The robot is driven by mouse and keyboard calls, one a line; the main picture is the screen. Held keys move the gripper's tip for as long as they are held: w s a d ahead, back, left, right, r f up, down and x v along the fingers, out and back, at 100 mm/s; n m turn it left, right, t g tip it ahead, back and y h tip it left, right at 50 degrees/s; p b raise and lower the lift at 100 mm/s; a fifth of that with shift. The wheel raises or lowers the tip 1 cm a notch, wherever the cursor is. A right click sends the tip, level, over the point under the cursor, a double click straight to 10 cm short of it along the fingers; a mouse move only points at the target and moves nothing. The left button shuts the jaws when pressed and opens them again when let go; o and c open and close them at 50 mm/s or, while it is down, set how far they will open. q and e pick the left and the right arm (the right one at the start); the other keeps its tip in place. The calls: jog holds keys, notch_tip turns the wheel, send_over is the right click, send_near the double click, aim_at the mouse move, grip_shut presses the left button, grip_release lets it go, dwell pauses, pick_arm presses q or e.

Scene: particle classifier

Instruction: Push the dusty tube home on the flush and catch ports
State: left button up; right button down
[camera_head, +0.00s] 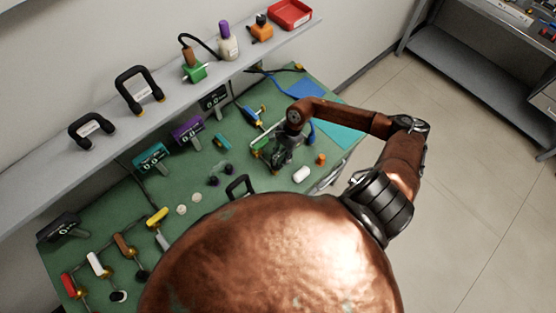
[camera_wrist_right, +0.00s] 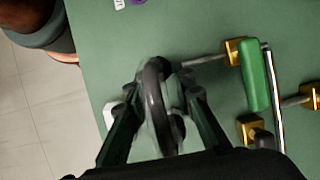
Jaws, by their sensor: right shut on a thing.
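My right gripper (camera_wrist_right: 165,85) is shut on a dark grey looped thing (camera_wrist_right: 154,95), which looks like the tube. The loop stands upright between the fingers, blurred in the wrist view. A brass fitting with a metal rod (camera_wrist_right: 205,60) lies close to its right, beside a green bar (camera_wrist_right: 252,75) and more brass fittings (camera_wrist_right: 250,128). I cannot tell which are the flush and catch ports, or whether the loop touches any. In the head view the right gripper (camera_head: 282,153) is low over the green bench near the green part (camera_head: 259,145). My left gripper is out of view.
A white rounded piece (camera_head: 301,174) and an orange piece (camera_head: 321,158) lie right of the gripper on the bench. Blue (camera_head: 306,92) and teal (camera_head: 343,134) mats lie beyond. Digital displays (camera_head: 187,132) stand along the back. A shelf (camera_head: 160,85) runs above.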

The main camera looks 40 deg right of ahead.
jog(key=shift+b, duration=0.6)
dwell(0.8)
jog(key=shift+f+b, duration=1.85)
jog(key=shift+b, duration=0.05)
jog(key=c, duration=1.6)
grip_release()
jog(key=shift+r, duration=0.1)
jog(key=shift+d+r, duration=0.15)
jog(key=shift+r, duration=0.05)
jog(key=v, duration=1.1)
jog(key=shift+r, duration=0.3)
